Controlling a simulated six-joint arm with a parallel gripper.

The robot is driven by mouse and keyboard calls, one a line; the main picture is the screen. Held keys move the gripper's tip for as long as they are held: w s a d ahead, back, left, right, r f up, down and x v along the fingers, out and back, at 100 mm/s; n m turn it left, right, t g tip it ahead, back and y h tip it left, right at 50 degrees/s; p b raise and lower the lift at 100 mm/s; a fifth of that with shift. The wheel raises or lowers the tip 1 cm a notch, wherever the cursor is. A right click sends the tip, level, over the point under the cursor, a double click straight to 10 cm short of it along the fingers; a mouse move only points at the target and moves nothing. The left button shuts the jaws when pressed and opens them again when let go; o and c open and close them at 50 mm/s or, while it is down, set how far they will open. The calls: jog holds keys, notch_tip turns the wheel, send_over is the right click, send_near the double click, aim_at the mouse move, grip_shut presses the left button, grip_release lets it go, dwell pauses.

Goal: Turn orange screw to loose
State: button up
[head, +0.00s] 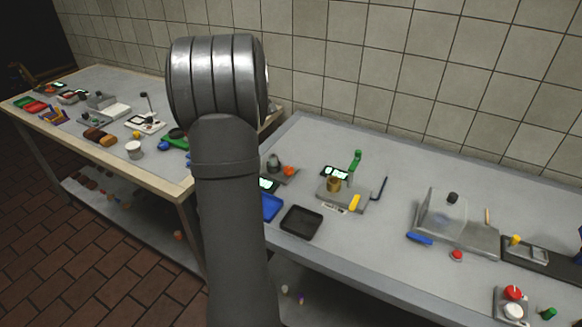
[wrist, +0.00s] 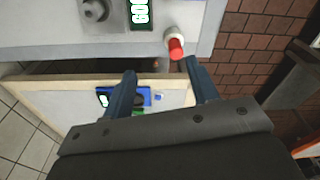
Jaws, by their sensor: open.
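In the head view, a small orange piece (head: 289,171) sits on a grey device just right of my arm, beside a dark knob (head: 273,162). In the wrist view, a red-orange cylinder with a pale collar (wrist: 175,46) stands near the edge of the grey worktop; it looks like the same piece, but I cannot be sure. My gripper (wrist: 161,80) is open, with its two dark blue fingers apart and nothing between them. The red-orange cylinder lies beyond the fingertips, nearer the right finger, and is not touched. My gripper is hidden in the head view.
A green-lit display (wrist: 140,12) and a grey knob (wrist: 95,10) are left of the cylinder in the wrist view. A black tray (head: 302,221) and blue tray (head: 271,207) lie near the bench front. A green-topped stand (head: 355,160) is to the right. A gap separates two benches.

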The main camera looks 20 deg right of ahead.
jog(key=d+m, duration=0.5)
jog(key=m, duration=0.5)
jog(key=m+t+y, duration=0.2)
jog(key=m, duration=1.7)
send_over(290, 169)
jog(key=s+a, duration=0.2)
jog(key=s, duration=0.2)
jog(key=s+d+m+t, duration=0.15)
jog(key=d+m, duration=0.45)
jog(key=m, duration=0.6)
jog(key=x, duration=1.1)
jog(key=s+x, duration=0.1)
jog(key=x, duration=0.5)
jog(key=shift+d+f, duration=0.1)
jog(key=shift+f, duration=0.1)
jog(key=c, duration=1)
